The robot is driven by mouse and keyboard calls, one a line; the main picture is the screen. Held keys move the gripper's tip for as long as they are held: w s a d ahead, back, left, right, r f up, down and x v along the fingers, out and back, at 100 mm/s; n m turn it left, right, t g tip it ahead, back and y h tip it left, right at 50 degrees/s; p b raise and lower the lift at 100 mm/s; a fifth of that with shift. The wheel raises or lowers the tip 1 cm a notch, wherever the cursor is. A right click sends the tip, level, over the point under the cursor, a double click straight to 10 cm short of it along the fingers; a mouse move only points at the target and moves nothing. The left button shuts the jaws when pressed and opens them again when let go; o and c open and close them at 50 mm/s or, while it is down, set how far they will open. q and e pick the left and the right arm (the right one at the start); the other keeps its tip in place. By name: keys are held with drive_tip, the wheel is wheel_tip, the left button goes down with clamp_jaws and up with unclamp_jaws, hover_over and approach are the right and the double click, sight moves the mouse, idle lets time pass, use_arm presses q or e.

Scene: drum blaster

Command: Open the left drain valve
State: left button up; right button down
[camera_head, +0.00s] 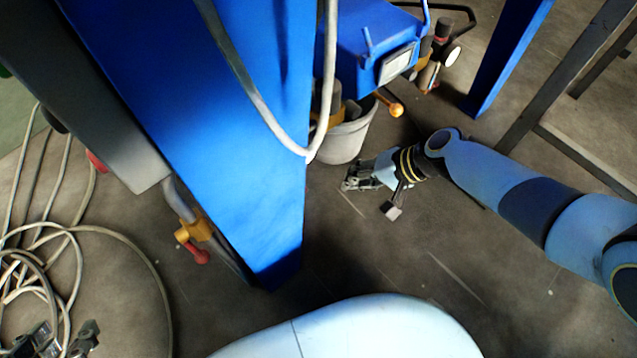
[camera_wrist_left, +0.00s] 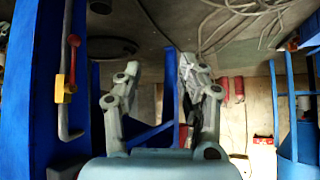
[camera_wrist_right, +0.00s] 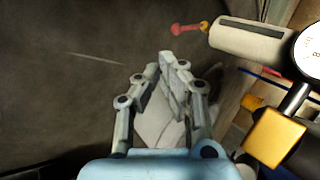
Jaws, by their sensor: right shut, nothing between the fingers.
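The left drain valve has a yellow body (camera_head: 196,231) and a red handle (camera_head: 196,252) on a grey pipe, left of the blue post in the head view. In the left wrist view its red handle (camera_wrist_left: 73,55) and yellow body (camera_wrist_left: 61,88) are at the left, outside the fingers. My left gripper (camera_head: 62,342) is at the bottom left of the head view, apart from the valve. Its fingers (camera_wrist_left: 158,68) are spread and empty. My right gripper (camera_head: 352,184) is shut and empty near the grey bucket; its closed fingertips (camera_wrist_right: 165,62) show in the right wrist view.
A blue post (camera_head: 255,150) stands between the left valve and my right arm. Coiled pale hoses (camera_head: 70,235) lie at the left, near my left gripper. A grey bucket (camera_head: 343,143) stands under the blue machine (camera_head: 362,45). A gauge (camera_wrist_right: 312,52) is right of my right gripper.

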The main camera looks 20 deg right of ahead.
use_arm(q)
drive_tip(key=w+d+r+m+t+h+b, duration=0.1)
drive_tip(key=w+r+t, duration=0.3)
drive_tip(key=r, duration=0.4)
drive_tip(key=w+d+r+m+t+h+b, duration=0.1)
drive_tip(key=w+r+t+b, duration=0.2)
drive_tip(key=w+r+t, duration=0.2)
drive_tip(key=shift+w+d+r+t+b, duration=0.2)
drive_tip(key=shift+r+t+b, duration=0.2)
drive_tip(key=shift+r+t, duration=1.1)
use_arm(e)
drive_tip(key=w+a+f, duration=0.5)
drive_tip(key=a, duration=0.1)
drive_tip(key=shift+a+f, duration=0.2)
drive_tip(key=shift+a, duration=0.1)
use_arm(q)
drive_tip(key=shift+r, duration=0.15)
use_arm(e)
drive_tip(key=shift+w, duration=0.1)
drive_tip(key=shift+f, duration=0.1)
